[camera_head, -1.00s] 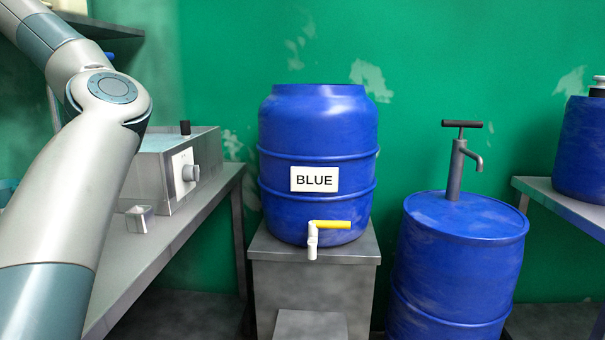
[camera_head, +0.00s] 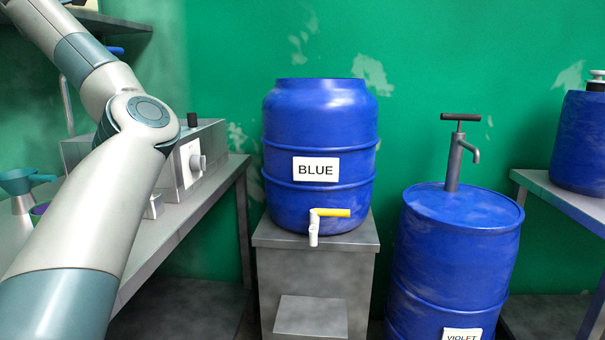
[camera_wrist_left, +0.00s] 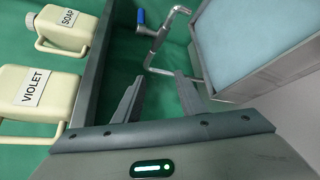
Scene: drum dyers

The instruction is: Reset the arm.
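My left arm crosses the left side of the head view, but its gripper is outside that picture. In the left wrist view my left gripper (camera_wrist_left: 160,95) has its two fingers apart with nothing between them. Beyond the fingers are a bent metal rod (camera_wrist_left: 160,55) with a blue end (camera_wrist_left: 140,17) and a metal tank (camera_wrist_left: 225,70) holding a pale blue surface. I cannot tell whether a finger touches the rod. My right arm and gripper are in neither view.
A blue drum (camera_head: 320,135) labelled BLUE, with a yellow-handled tap (camera_head: 330,213), stands on a grey stand (camera_head: 315,262). A pump-topped drum (camera_head: 450,260) is beside it. A bench (camera_head: 190,235) is left. Cream jugs marked SOAP (camera_wrist_left: 68,25) and VIOLET (camera_wrist_left: 30,92) show at wrist.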

